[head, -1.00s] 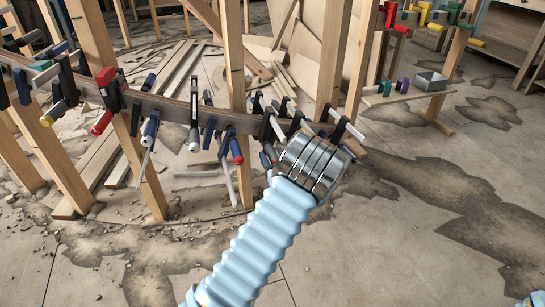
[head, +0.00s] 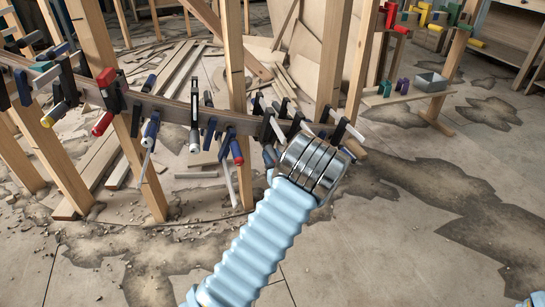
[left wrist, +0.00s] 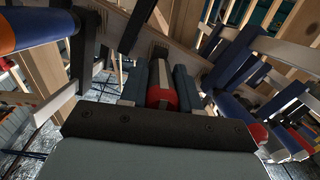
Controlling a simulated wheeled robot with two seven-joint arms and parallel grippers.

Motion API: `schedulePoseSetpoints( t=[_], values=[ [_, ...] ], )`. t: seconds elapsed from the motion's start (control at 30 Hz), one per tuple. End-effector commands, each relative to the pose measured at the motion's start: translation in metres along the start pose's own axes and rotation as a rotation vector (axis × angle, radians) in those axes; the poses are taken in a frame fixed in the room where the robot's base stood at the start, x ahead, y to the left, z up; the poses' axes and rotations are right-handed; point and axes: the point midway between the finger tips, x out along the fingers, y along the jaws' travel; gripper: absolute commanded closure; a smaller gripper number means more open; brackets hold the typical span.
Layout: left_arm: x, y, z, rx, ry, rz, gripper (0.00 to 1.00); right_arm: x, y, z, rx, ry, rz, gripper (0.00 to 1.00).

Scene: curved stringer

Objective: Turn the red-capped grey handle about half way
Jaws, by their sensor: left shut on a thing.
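The red-capped grey handle (left wrist: 163,97) shows in the left wrist view, between the two blue-grey fingers of my left gripper (left wrist: 161,85). The fingers are shut on it, one on each side. Its red part faces the camera and its grey part runs away toward a dark clamp. In the head view my left wrist hides the handle and most of the gripper, in front of the right part of the curved wooden stringer (head: 172,107). How far the handle is turned cannot be told. My right gripper is out of view.
Several clamps with blue, red, yellow and white handles line the stringer, some close to my left gripper. One blue-handled clamp (left wrist: 232,62) is just right of the fingers. Wooden posts (head: 236,60) stand along the stringer. The floor on the right is open.

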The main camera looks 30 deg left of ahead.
Motion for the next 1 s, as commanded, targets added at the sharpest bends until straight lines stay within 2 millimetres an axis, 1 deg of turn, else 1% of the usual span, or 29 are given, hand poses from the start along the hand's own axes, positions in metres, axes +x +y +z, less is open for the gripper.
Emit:
schedulePoseSetpoints(
  t=[0.27, 0.6, 1.0],
  values=[
    [0.0, 0.0, -0.002, 0.158, -0.001, -0.024, 0.99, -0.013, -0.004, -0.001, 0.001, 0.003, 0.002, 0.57],
    [0.0, -0.001, -0.002, 0.47, -0.001, -0.073, 0.99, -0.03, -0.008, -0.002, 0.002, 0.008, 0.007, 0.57],
    [0.0, -0.001, -0.001, 0.844, 0.0, -0.133, 0.99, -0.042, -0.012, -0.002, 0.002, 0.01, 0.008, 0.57]
  ],
)
